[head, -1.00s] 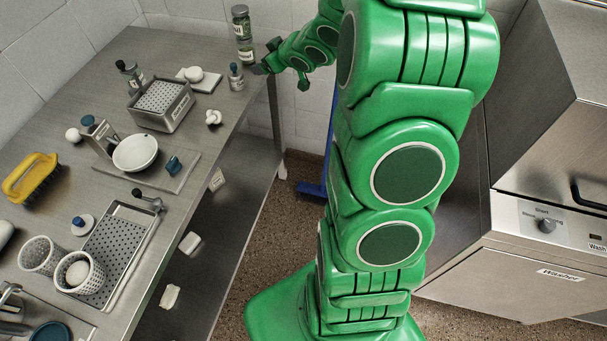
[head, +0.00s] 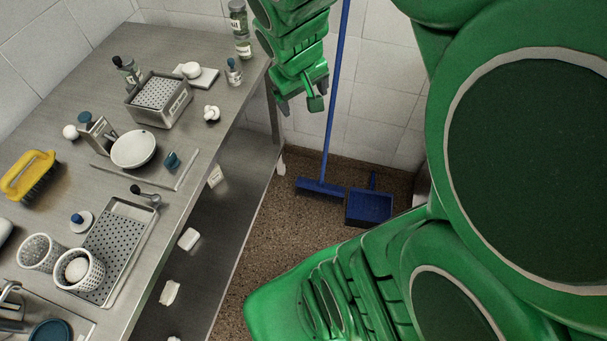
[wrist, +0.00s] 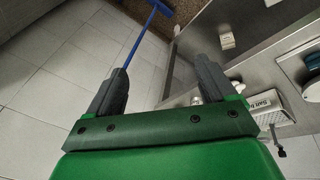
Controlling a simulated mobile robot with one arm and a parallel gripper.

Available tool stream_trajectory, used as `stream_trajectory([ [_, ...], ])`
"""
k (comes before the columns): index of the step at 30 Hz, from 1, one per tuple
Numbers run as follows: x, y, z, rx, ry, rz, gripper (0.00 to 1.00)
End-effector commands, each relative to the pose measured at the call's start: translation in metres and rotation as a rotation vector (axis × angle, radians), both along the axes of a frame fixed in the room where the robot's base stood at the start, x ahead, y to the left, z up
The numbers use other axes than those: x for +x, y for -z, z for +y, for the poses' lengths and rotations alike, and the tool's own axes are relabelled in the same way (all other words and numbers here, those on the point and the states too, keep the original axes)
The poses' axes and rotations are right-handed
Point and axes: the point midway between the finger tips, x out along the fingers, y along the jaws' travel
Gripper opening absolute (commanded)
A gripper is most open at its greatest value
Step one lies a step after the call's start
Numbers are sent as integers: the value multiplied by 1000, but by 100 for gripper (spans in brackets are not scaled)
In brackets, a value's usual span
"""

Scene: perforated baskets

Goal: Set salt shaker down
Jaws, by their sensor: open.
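A small clear shaker with a dark blue cap (head: 234,72), which looks like the salt shaker, stands upright on the steel table near its back right corner. Its contents are too small to make out. My gripper (head: 285,108) hangs to the right of the table edge, apart from the shaker and pointing down. In the wrist view my gripper (wrist: 162,66) has its two dark fingers wide apart with nothing between them.
A blue broom (head: 321,187) and dustpan (head: 369,206) are on the floor beside the table (head: 60,115), below my gripper.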

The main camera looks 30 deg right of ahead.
Motion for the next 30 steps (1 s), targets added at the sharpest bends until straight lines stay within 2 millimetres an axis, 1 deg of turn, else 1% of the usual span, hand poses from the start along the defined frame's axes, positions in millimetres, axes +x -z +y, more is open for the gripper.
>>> stream_trajectory([
  [1,-18,-5,10,14,10,26,84],
  [3,-46,-7,24,43,26,84,84],
  [5,-70,-10,36,68,36,132,84],
  [6,-87,-11,45,87,41,166,84],
  [8,-110,-14,58,115,47,212,84],
  [9,-124,-16,65,132,47,240,84],
  [12,-154,-21,82,170,47,296,84],
  [15,-174,-24,94,200,45,340,84],
  [18,-184,-25,100,216,42,359,84],
  [20,-187,-26,101,219,40,365,84],
  [30,-187,-25,101,219,42,367,84],
])
